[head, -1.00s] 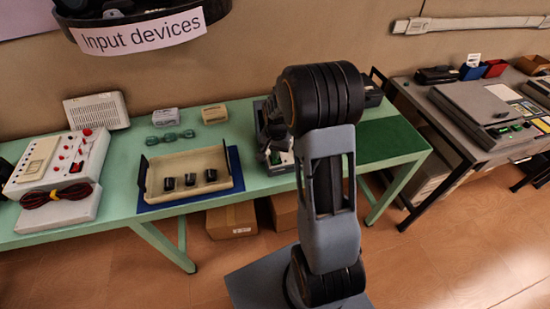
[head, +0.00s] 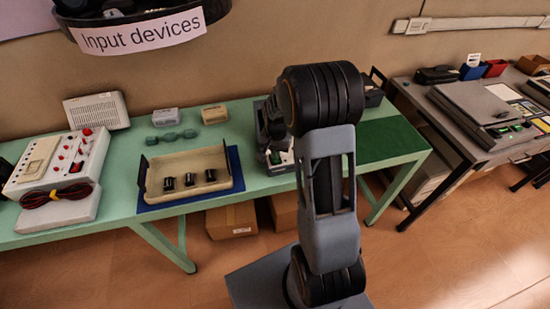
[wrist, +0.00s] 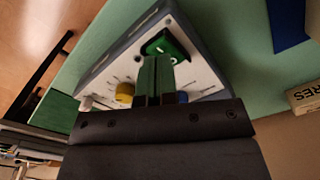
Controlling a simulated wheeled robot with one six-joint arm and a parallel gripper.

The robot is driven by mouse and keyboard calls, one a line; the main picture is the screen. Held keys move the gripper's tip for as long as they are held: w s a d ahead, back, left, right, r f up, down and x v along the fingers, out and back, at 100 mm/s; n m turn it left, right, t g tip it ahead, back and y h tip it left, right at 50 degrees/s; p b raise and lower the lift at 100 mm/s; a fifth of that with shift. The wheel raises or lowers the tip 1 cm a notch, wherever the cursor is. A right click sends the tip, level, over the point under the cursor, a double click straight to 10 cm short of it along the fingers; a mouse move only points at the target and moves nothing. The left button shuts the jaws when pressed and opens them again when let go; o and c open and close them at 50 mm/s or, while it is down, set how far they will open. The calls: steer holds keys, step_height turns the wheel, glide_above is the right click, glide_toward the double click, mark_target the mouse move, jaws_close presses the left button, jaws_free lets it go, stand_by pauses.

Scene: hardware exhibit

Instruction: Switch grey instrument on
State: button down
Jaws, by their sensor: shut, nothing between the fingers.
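The grey instrument (wrist: 122,60) has a white sloped panel with a yellow knob (wrist: 125,93), a blue knob (wrist: 182,97) and a dark green switch part (wrist: 166,42). In the head view the grey instrument (head: 284,157) stands on the green table, mostly hidden behind my arm. My gripper (wrist: 159,60) is shut and empty over the panel, between the two knobs. Its green fingertips are at the near edge of the green switch part. I cannot tell whether they touch it or which way the switch is set.
A beige tray (head: 150,192) with several black knobs lies on a blue mat left of the instrument. A white device (head: 95,150) with red controls is farther left. Small boxes (head: 214,113) stand behind. A grey table (head: 450,140) with more equipment is at right.

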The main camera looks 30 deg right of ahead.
steer(key=shift+f+b, duration=0.8)
steer(key=shift+f, duration=0.3)
stand_by(0.3)
steer(key=shift+r, duration=0.1)
steer(key=shift+r+p, duration=2.6)
steer(key=shift+r, duration=0.9)
steer(key=s+a+r+n+t, duration=0.2)
steer(key=s+a+r+n, duration=0.2)
steer(key=s+r, duration=0.4)
steer(key=s+a+r+n+t, duration=0.2)
steer(key=s+a+r+n, duration=0.2)
steer(key=s+r, duration=0.4)
steer(key=shift+a+r, duration=0.15)
steer(key=shift+a, duration=0.55)
